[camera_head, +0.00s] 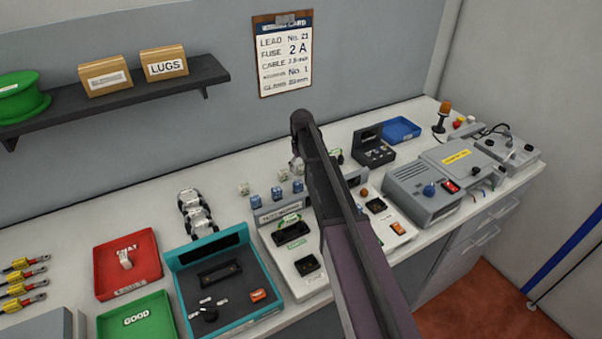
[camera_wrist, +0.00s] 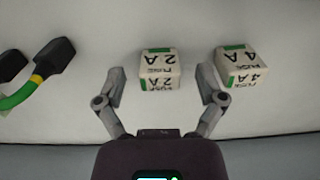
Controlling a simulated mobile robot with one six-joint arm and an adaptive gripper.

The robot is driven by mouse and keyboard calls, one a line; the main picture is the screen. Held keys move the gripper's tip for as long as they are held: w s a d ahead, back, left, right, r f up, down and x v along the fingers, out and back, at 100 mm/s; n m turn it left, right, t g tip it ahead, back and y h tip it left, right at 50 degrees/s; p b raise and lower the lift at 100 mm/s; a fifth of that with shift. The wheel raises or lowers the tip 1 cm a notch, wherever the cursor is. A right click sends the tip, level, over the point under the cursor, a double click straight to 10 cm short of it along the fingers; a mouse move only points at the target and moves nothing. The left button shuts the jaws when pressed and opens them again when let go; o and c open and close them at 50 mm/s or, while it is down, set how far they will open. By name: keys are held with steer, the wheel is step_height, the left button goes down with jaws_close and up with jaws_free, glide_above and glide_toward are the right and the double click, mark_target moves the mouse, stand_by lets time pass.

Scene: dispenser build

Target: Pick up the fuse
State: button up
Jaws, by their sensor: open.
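In the wrist view, a white block-shaped fuse marked "FUSE 2 A" (camera_wrist: 159,70) with a green patch lies on the pale bench top. My gripper (camera_wrist: 161,76) is open, with one finger on each side of this fuse in the picture. I see a gap on both sides; I cannot tell how far above the bench the fingertips are. A similar fuse marked "FUSE 4 A" (camera_wrist: 239,68) lies just right of the right finger. In the head view my arm hides most of the gripper and the spot under it. A wall card (camera_head: 285,55) reads "FUSE 2 A".
A green and yellow lead with black ends (camera_wrist: 38,82) lies left of the gripper. Small blue and white blocks (camera_head: 277,193) stand left of my arm. A teal-rimmed tray (camera_head: 183,292), red tray (camera_head: 102,270), green tray (camera_head: 112,322) and grey device (camera_head: 424,190) crowd the bench.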

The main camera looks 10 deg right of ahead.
stand_by(0.5)
steer(key=c, duration=1)
steer(key=shift+c, duration=0.2)
steer(key=shift+r, duration=0.15)
step_height(320, 180, up, 10)
steer(key=p, duration=1)
step_height(320, 180, up, 6)
steer(key=r+p, duration=0.1)
steer(key=p, duration=0.6)
glide_above(302, 165)
steer(key=shift+a+f, duration=0.1)
steer(key=shift+f, duration=0.2)
